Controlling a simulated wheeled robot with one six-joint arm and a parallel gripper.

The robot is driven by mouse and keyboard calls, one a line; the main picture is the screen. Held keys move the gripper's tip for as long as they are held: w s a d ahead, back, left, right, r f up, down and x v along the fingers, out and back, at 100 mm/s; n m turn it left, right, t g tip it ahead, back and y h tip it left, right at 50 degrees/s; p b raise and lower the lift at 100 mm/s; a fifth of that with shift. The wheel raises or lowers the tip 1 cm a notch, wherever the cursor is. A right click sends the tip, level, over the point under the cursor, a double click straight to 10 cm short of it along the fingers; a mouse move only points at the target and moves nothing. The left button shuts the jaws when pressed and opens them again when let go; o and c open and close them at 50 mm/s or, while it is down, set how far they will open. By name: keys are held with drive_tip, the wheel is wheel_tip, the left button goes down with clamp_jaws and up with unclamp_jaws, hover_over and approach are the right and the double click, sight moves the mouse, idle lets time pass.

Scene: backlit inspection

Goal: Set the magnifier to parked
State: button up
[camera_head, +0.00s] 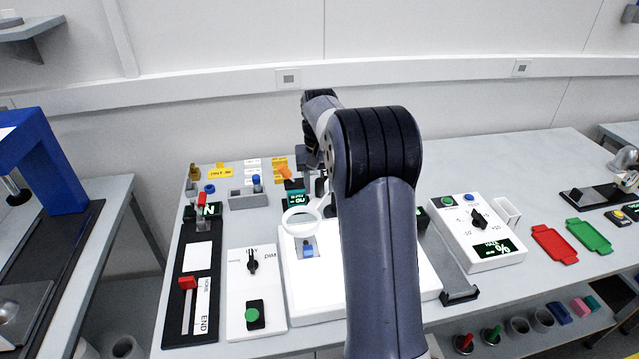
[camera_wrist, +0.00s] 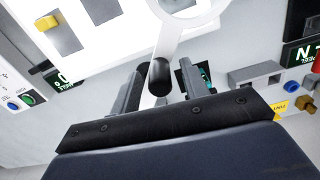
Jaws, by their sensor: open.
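The magnifier (camera_head: 301,219) is a white ring on a white arm. In the head view its ring stands over the back left part of the white light panel (camera_head: 330,305). It also shows at the top of the wrist view, where its arm (camera_wrist: 171,42) runs down to a dark rounded knob (camera_wrist: 160,77). My gripper (camera_wrist: 159,88) is open, with one finger on each side of the knob and arm. I cannot tell whether either finger touches it. In the head view my own arm hides most of the gripper and part of the panel.
A blue block (camera_head: 308,251) lies on the panel, and a yellow piece (camera_wrist: 47,22) shows on it in the wrist view. Left are a dimmer box (camera_head: 254,310) and a red-handled slider (camera_head: 188,283). Right are a dial box (camera_head: 478,232) and red (camera_head: 553,244) and green trays (camera_head: 588,236).

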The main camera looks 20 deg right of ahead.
drive_tip(key=shift+f, duration=0.2)
clamp_jaws()
idle(0.4)
